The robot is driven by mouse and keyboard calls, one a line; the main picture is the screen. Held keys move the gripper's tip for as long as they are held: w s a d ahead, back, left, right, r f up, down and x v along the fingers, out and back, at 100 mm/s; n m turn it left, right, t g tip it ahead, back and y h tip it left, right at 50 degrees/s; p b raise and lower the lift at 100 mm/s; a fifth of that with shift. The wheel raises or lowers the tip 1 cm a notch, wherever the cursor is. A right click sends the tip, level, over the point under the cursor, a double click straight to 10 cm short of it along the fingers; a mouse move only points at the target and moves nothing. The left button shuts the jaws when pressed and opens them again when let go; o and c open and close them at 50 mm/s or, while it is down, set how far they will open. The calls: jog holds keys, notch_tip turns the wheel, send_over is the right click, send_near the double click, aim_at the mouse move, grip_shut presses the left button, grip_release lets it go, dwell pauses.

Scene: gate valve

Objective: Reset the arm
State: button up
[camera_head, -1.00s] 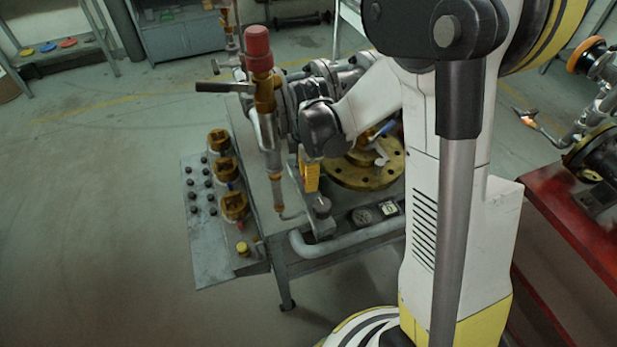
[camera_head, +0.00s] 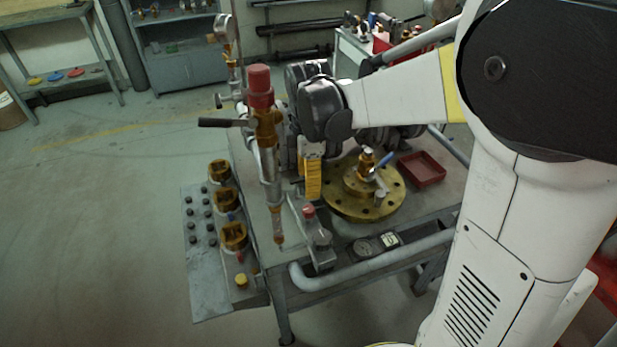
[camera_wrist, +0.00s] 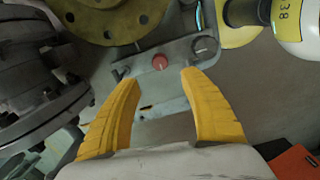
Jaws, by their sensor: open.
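My gripper (camera_head: 312,178) has yellow fingers and hangs over the workbench in the head view, at the end of my white arm. In the wrist view my gripper (camera_wrist: 158,110) shows two yellow fingers spread apart with nothing between them. Beyond the fingertips is a grey metal bracket with a red knob (camera_wrist: 160,62). The knob also shows in the head view (camera_head: 308,211), below the gripper. A brass flange (camera_head: 362,192) with a blue-handled valve lies right of the gripper.
A red-capped vertical valve (camera_head: 261,90) stands close left of the gripper, with a black lever. Brass fittings (camera_head: 233,237) sit on a side plate at the left. A red tray (camera_head: 421,169) lies right of the flange. A grey pipe rail (camera_head: 345,268) runs along the bench front.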

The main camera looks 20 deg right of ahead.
jog(key=shift+r, duration=0.55)
jog(key=s+r+m+t, duration=0.3)
jog(key=s+m, duration=0.4)
jog(key=s+r+m+t, duration=0.3)
jog(key=s+m, duration=0.3)
jog(key=m, duration=0.2)
jog(key=shift+s+t, duration=0.4)
jog(key=shift+o, duration=1.3)
jog(key=shift+s+a+m, duration=0.1)
jog(key=shift+s+m, duration=0.1)
jog(key=shift+m, duration=0.5)
